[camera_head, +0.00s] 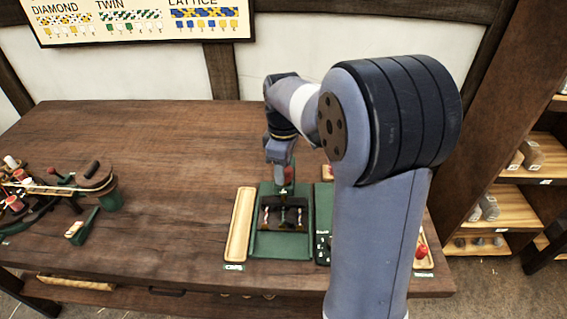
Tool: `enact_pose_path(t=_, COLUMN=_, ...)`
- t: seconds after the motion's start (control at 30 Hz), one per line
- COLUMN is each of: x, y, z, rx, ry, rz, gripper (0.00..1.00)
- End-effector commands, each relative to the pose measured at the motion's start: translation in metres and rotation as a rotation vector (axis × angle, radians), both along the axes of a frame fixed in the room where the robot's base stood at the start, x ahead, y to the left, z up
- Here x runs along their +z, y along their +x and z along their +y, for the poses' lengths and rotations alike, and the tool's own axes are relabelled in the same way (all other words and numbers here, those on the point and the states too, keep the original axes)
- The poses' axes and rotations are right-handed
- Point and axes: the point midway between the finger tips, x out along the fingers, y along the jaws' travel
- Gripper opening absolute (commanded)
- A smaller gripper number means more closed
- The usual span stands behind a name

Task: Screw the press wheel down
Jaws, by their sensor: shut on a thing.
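The press (265,243) is a green frame with a dark opening, standing near the front of the wooden table. My gripper (284,182) points down over the top of the press, at its back edge. It is shut on a small red part, the press wheel (289,174), of which only a sliver shows. The fingers hide most of the wheel.
A long wooden tray (240,224) lies left of the press. A dark green panel (322,240) stands to its right, partly behind my arm. A wooden stand with red and green parts (60,195) is at far left. The table's left middle is clear. Shelves (515,180) stand right.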

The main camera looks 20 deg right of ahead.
Motion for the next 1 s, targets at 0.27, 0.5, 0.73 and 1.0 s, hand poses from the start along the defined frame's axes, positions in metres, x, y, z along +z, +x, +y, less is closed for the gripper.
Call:
enact_pose_path(t=0.27, x=0.0, y=0.0, z=0.0, rx=-0.026, ry=0.0, rz=-0.001, gripper=0.22)
enact_pose_path(t=0.5, x=0.0, y=0.0, z=0.0, rx=-0.024, ry=0.0, rz=-0.001, gripper=0.55)
enact_pose_path(t=0.73, x=0.0, y=0.0, z=0.0, rx=-0.023, ry=-0.001, rz=-0.001, gripper=0.67)
enact_pose_path(t=1.0, x=0.01, y=0.001, z=0.0, rx=-0.022, ry=0.0, rz=-0.004, gripper=0.67)
